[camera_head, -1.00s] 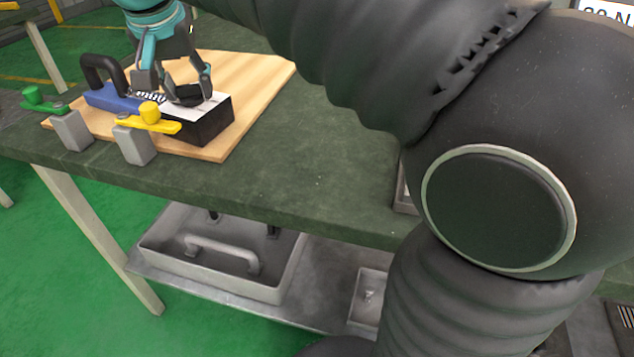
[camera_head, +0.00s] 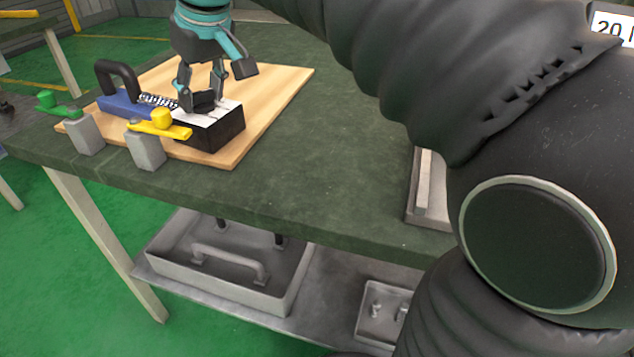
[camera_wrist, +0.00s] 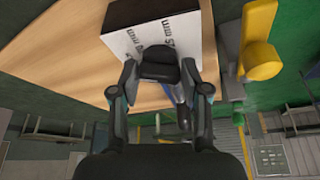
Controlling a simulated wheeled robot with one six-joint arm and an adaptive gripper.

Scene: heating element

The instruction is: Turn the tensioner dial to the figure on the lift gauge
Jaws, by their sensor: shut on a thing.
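The tensioner dial (camera_wrist: 158,65) is a black knob on the white-topped, dark-sided block. In the head view the dial (camera_head: 203,99) is partly hidden by my fingers. My gripper (camera_head: 202,103) points down over the block and is shut on the dial. In the wrist view my gripper (camera_wrist: 160,75) has one finger on each side of the dial. The white top (camera_wrist: 160,38) bears printed figures, "mm" and "5 mm" among them; the rest is too small or hidden. A blue body (camera_head: 125,103) with a spring and a black handle adjoins the block.
A yellow lever (camera_head: 160,125) and a green lever (camera_head: 55,107) stand on grey posts at the bench's front edge, close to the block. A wooden board (camera_head: 285,88) lies under it. A grey tray (camera_head: 225,262) sits below.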

